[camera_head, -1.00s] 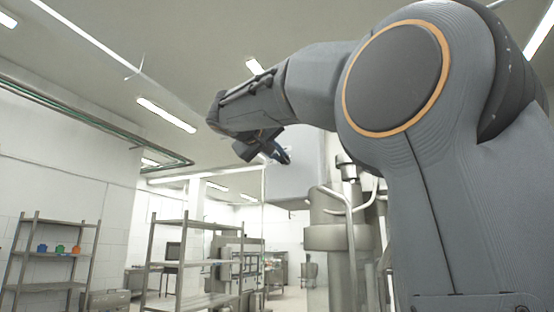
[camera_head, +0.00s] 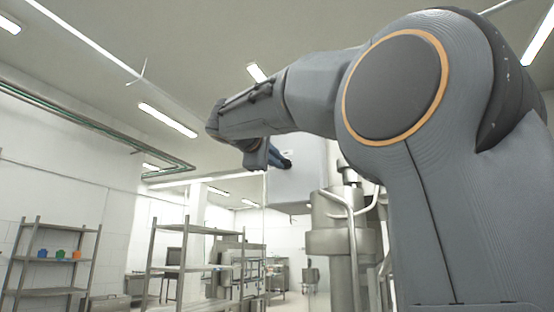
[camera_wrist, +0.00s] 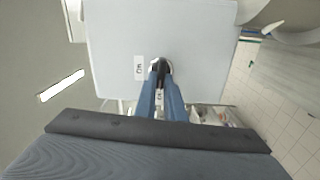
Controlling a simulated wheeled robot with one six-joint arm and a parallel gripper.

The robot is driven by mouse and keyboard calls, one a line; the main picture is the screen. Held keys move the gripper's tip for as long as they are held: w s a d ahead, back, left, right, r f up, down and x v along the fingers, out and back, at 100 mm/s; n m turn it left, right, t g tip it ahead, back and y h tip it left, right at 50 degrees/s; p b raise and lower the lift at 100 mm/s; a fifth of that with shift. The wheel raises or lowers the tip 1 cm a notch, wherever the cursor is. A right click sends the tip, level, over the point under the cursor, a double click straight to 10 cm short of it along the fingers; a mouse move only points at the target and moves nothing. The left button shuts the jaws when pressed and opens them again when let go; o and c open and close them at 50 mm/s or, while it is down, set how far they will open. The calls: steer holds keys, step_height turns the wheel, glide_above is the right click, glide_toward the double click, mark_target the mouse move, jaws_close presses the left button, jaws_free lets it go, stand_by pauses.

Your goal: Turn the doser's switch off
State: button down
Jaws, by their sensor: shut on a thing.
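The doser's switch is a small dark knob with a pale ring (camera_wrist: 159,65) on the face of a pale grey box (camera_wrist: 110,40). My gripper's blue fingers (camera_wrist: 160,80) reach up to the knob and are shut on it, hiding its lower part. One white label (camera_wrist: 139,68) is left of the knob, and a second label (camera_wrist: 159,98) shows between the fingers. Their lettering is too small to read surely. In the head view my gripper (camera_head: 286,162) is against the side of the box (camera_head: 298,184); the switch is hidden there.
Steel pipes and a metal vessel (camera_head: 333,240) stand below and right of the box. Metal shelves (camera_head: 190,268) stand at the left, and a farther rack (camera_head: 55,258) holds small blue, green and orange items. Floor shows beyond the shelves.

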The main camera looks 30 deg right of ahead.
steer(key=shift+f+n, duration=0.1)
steer(key=shift+n, duration=0.5)
steer(key=c, duration=1.8)
jaws_free()
steer(key=shift+c, duration=0.2)
steer(key=b+v, duration=0.2)
steer(key=v, duration=0.6)
steer(key=shift+b, duration=0.35)
